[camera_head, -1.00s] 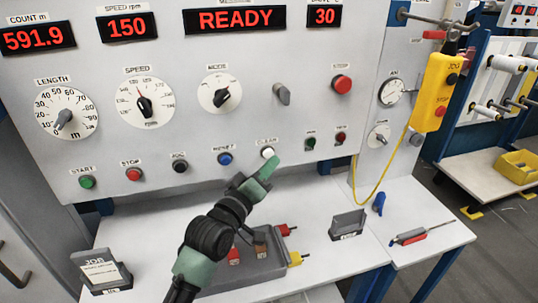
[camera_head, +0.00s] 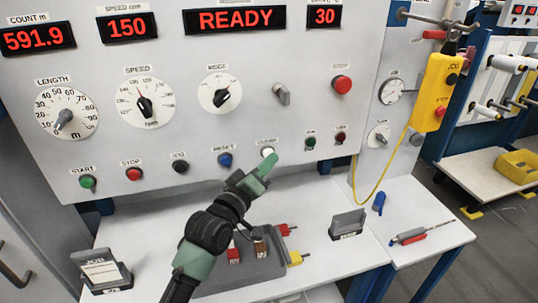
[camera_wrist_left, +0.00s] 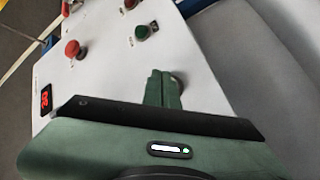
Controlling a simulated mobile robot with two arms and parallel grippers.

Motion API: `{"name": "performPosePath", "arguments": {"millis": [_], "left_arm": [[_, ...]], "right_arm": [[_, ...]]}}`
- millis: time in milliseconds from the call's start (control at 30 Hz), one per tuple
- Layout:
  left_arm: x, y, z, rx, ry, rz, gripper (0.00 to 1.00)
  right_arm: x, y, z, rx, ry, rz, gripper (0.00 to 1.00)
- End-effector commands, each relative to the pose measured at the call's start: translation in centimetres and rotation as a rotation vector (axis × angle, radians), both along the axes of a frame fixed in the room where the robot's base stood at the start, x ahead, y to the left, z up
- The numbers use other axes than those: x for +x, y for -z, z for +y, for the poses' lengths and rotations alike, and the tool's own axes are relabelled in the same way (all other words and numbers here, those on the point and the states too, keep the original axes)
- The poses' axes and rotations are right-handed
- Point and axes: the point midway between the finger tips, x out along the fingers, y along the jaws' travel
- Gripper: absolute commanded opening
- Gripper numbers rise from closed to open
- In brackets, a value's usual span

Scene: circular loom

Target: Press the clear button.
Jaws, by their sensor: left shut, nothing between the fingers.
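The clear button (camera_head: 267,152) is a small white button on the grey control panel (camera_head: 310,110), under a small label. My left gripper (camera_head: 270,160) is shut and empty, its green fingertips right at the lower edge of the button. I cannot tell from the head view whether they touch it. In the left wrist view my shut left fingers (camera_wrist_left: 163,85) point at the panel and cover most of a round button beside their tips. My right gripper is not in view.
A blue reset button (camera_head: 225,159) is left of the clear button; a green button (camera_head: 310,142) and a red button (camera_head: 340,138) are to the right. Below, a grey tray (camera_head: 255,270) with red and yellow pieces stands on the white table. The display (camera_head: 235,19) reads READY.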

Motion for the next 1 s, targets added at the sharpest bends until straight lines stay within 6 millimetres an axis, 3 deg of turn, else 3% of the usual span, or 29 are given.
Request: {"name": "performPosePath", "arguments": {"millis": [667,1000], "left_arm": [[0.5,-0.1,0.2,0.000,-0.001,-0.002,0.00],[-0.8,-0.3,-0.2,-0.002,0.000,0.000,0.00]], "right_arm": [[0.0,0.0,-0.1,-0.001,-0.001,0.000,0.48],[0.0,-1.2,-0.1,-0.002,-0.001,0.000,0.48]]}}
